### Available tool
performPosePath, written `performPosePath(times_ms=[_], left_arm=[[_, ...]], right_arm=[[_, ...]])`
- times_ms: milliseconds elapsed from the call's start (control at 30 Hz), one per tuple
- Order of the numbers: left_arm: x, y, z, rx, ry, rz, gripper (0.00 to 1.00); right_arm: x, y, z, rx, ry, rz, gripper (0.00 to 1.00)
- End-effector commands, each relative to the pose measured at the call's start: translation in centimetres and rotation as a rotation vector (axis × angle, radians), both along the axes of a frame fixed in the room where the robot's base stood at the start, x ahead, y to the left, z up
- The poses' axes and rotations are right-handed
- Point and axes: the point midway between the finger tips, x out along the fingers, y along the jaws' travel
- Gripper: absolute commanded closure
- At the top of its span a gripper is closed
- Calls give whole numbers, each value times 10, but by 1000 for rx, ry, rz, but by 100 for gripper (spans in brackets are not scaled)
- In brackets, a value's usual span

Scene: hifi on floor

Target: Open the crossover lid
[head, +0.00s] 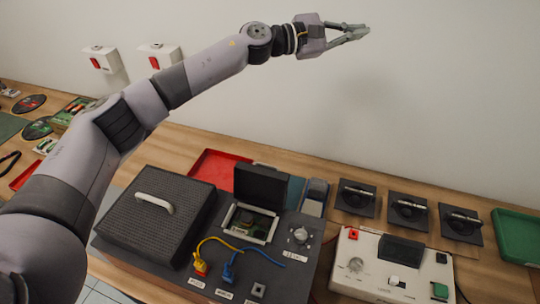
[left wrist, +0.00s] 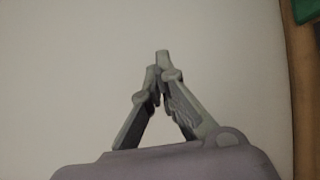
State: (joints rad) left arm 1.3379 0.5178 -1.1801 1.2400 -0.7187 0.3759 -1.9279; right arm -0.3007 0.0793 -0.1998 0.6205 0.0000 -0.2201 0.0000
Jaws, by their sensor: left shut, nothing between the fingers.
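A dark grey unit (head: 180,280) lies on the wooden bench. A small black lid (head: 262,186), which looks like the crossover lid, stands raised at the back of a light-framed compartment (head: 233,228). A green circuit board (head: 258,221) shows inside the compartment. My left gripper (head: 364,31) is high in front of the wall, well above the bench and apart from the lid. In the left wrist view its fingertips (left wrist: 160,66) are together with nothing between them. My right gripper is not in view.
A black mesh panel (head: 125,222) with a pale handle (head: 154,204) covers the unit's left part. Yellow and blue cables (head: 262,254) lie in front of the compartment. A white box (head: 380,270) stands right, with red (head: 215,168) and green trays (head: 517,236) nearby.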

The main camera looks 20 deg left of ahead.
Motion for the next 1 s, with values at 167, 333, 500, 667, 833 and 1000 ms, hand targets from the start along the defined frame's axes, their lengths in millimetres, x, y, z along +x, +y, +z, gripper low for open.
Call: performPosePath(times_ms=[167,333,500,667,833,1000], left_arm=[[-71,-13,-104,626,-257,-345,100],[-104,49,-195,1212,-377,-630,100],[-113,121,-229,1612,-371,-802,100],[-115,152,-234,1768,-341,-861,100],[-113,156,-246,1783,-332,-870,100],[-107,154,-276,1780,-329,-871,100]], right_arm=[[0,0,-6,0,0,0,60],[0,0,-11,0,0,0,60],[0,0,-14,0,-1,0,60],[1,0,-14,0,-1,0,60],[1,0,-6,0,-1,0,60],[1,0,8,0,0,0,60]])
